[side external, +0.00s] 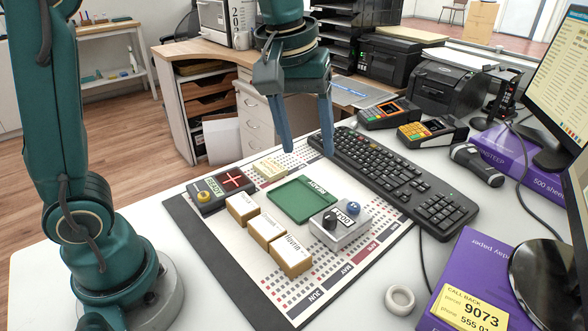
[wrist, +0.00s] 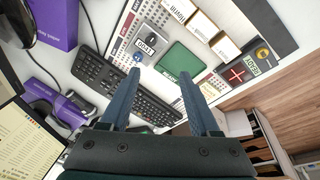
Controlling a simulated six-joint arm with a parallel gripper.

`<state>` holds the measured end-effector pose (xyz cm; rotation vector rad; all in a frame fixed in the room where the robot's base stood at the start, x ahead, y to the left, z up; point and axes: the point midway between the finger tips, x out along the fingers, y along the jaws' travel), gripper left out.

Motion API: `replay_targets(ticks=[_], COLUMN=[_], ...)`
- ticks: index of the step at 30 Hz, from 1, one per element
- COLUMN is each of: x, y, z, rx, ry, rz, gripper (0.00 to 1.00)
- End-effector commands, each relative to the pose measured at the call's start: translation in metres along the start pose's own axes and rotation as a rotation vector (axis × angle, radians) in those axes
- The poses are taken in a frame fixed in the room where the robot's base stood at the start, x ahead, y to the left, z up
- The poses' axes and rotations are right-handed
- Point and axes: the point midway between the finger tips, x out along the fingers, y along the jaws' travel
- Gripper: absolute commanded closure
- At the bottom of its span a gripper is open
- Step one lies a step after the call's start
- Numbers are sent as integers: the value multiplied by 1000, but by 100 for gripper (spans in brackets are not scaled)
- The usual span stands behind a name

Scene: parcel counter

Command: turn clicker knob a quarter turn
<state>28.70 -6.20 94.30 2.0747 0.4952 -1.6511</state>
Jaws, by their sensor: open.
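A small grey box (side external: 350,238) stands on the desk mat, with a black knob (side external: 331,218) and a blue ball-shaped button (side external: 353,208) on top and a white label between them. I take this black knob for the clicker knob, but cannot read the label surely. It also shows in the wrist view as a black knob (wrist: 153,38), ahead of the fingertips and slightly left. My gripper (side external: 308,151) points down, open and empty, above the far side of the mat, behind the box and apart from it. Its spread fingers also show in the wrist view (wrist: 160,72).
A green pad (side external: 303,200) lies beside the box. Several wooden blocks (side external: 267,230) stand in a row at the mat's near side. A black box with a red cross (side external: 232,181) is at left. A keyboard (side external: 400,172) lies behind.

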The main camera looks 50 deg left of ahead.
Motion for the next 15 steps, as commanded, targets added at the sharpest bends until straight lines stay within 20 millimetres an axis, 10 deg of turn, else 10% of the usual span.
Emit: replay_targets(ticks=[15], x=[103], y=[34], z=[-3], rx=[-6], ry=[-186], rz=[-161], gripper=[37])
